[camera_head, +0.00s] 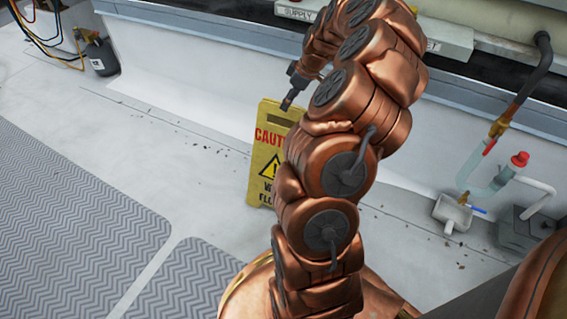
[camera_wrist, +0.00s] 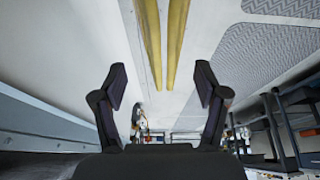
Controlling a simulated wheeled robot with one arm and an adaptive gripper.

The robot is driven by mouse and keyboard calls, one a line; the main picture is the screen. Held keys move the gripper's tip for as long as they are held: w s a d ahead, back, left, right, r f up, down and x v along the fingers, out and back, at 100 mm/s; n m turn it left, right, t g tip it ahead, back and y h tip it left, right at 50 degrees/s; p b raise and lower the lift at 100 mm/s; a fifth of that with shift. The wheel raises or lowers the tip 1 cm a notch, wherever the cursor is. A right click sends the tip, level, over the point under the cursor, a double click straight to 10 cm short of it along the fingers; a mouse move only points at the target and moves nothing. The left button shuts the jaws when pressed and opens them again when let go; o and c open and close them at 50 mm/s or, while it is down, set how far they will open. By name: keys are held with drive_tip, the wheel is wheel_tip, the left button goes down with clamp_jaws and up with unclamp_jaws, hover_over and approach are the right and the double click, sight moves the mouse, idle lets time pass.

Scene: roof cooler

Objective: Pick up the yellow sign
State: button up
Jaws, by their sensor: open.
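The yellow sign (camera_head: 266,150) stands upright on the pale floor in the head view, with "CAUTION" in red and a black warning triangle. My arm hides its right part. My gripper (camera_head: 288,102) is at the sign's top edge, pointing downward; its fingers are small there. In the wrist view my gripper (camera_wrist: 161,88) is open, with its two dark fingers spread apart. The sign (camera_wrist: 177,45) shows there as two thin yellow panels seen edge-on, running between the fingers' lines. Nothing is held. I cannot tell whether the fingers touch the sign.
Grey patterned mats (camera_head: 70,230) lie on the floor at left. A low white wall and grey ledge (camera_head: 190,40) run behind the sign. A black bottle with hoses (camera_head: 102,57) stands at upper left. Pipes with a red valve cap (camera_head: 519,160) are at right.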

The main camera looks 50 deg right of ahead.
sight(283, 112)
drive_tip(key=b+x, duration=0.2)
drive_tip(key=x, duration=0.4)
drive_tip(key=shift+a+f+b, duration=0.2)
drive_tip(key=shift+a+b, duration=0.1)
drive_tip(key=shift+b, duration=0.05)
drive_tip(key=shift+f, duration=0.25)
idle(0.5)
clamp_jaws()
idle(0.5)
